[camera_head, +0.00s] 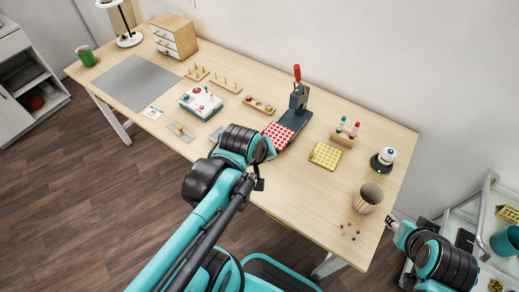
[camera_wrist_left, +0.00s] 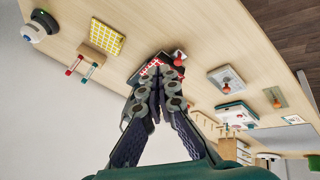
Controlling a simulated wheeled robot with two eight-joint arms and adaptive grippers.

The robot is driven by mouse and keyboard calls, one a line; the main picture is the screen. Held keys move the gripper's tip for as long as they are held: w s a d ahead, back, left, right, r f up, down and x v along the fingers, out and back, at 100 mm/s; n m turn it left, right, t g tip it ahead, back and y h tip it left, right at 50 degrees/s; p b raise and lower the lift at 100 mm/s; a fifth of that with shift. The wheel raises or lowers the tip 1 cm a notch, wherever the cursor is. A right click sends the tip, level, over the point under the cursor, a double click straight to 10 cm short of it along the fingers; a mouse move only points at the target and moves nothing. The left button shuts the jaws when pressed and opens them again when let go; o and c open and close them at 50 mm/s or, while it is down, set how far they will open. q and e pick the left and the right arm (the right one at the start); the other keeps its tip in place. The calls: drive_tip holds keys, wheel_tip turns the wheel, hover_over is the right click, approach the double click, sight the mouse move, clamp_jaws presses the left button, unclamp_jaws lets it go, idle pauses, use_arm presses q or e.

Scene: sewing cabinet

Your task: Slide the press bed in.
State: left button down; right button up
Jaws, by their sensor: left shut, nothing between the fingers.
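The press (camera_head: 298,98) stands near the table's back edge, with a red handle upright on a dark post. Its dark bed reaches toward the front and carries a red-and-white checked cloth (camera_head: 278,134). In the left wrist view the cloth (camera_wrist_left: 151,67) shows just beyond my left gripper (camera_wrist_left: 156,82), whose fingers are together and empty. They hide part of the press; whether they touch the bed I cannot tell. In the head view my left wrist is in front of the bed, with the fingers not clear. My right gripper (camera_head: 391,222) is off the table's right edge, its fingers too small to judge.
A yellow checked cloth (camera_head: 326,155) lies right of the press, with a stand of small bottles (camera_head: 346,134) behind it. A white-topped device (camera_head: 383,160) and a ribbed cup (camera_head: 368,197) stand further right.

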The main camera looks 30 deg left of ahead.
use_arm(q)
drive_tip(key=w+a+f+n+g+p, duration=0.1)
drive_tip(key=a+f+n, duration=0.15)
drive_tip(key=n, duration=0.55)
drive_tip(key=w+a+f+n+g+h+p, duration=0.1)
drive_tip(key=a+n, duration=0.3)
drive_tip(key=n, duration=0.4)
drive_tip(key=w+a+f+n+p, duration=0.1)
drive_tip(key=a+n+p, duration=0.15)
drive_tip(key=n, duration=0.55)
drive_tip(key=shift+g, duration=0.3)
drive_tip(key=b+x, duration=0.2)
drive_tip(key=x, duration=0.1)
drive_tip(key=b+x, duration=0.2)
drive_tip(key=x, duration=0.2)
drive_tip(key=b+x, duration=0.2)
drive_tip(key=x, duration=0.1)
drive_tip(key=shift+s+a+f, duration=0.1)
drive_tip(key=shift+a+f, duration=0.2)
drive_tip(key=shift+a, duration=0.05)
drive_tip(key=shift+w+d+f+b, duration=0.1)
drive_tip(key=shift+w+d+b, duration=0.05)
drive_tip(key=shift+w, duration=0.4)
drive_tip(key=shift+w+d+f+b, duration=0.1)
drive_tip(key=shift+w+d+b, duration=0.05)
drive_tip(key=shift+w, duration=0.45)
drive_tip(key=shift+w+d, duration=0.15)
drive_tip(key=shift+w, duration=0.6)
